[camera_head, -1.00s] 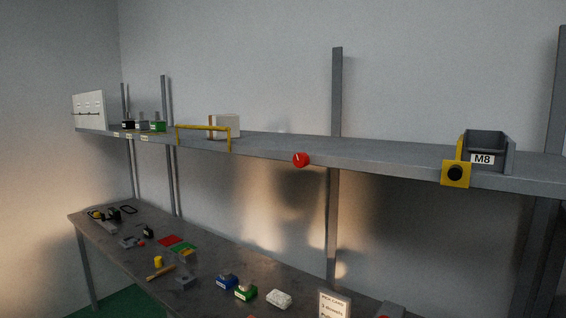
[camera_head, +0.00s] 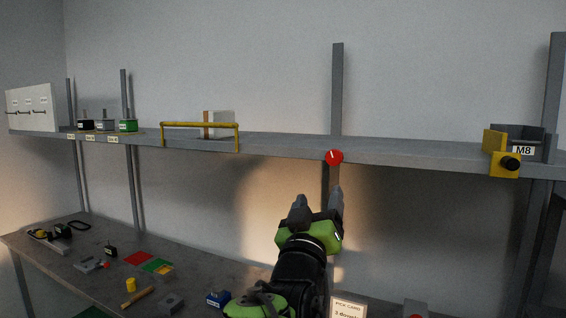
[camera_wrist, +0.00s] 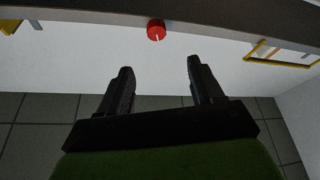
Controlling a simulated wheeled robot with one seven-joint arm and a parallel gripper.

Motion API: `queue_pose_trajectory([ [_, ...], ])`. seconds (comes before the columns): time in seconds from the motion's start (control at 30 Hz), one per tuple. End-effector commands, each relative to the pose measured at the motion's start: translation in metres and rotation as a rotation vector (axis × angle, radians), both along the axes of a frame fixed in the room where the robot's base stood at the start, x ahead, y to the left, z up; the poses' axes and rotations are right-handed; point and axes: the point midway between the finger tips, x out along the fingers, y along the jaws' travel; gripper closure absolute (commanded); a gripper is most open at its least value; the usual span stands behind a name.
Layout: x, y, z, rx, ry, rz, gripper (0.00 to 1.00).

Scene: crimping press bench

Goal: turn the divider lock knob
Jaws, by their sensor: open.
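The knob is red and round with a white pointer line. In the head view the red knob (camera_head: 334,157) sits on the front edge of the shelf, and its line is near upright. In the wrist view the red knob (camera_wrist: 156,30) shows on the shelf edge, beyond the fingertips and roughly between them. My gripper (camera_head: 318,199) is open and empty below the knob, apart from it. Its two dark fingers also show in the wrist view (camera_wrist: 160,68), spread wide with nothing between them.
A yellow rail (camera_head: 200,125) stands on the shelf left of the knob. A grey M8 bin (camera_head: 537,140) with a yellow bracket (camera_head: 505,164) and black knob is at the right. The bench (camera_head: 60,262) below holds several small parts. The shelf edge (camera_head: 420,160) near the knob is clear.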

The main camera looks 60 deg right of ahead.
Motion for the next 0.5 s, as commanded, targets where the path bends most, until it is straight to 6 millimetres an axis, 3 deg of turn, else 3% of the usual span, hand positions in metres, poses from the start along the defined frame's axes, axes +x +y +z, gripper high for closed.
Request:
queue_pose_trajectory([
  [0.5,0.033,-0.107,0.050,0.003,0.002,-0.001,0.34],
])
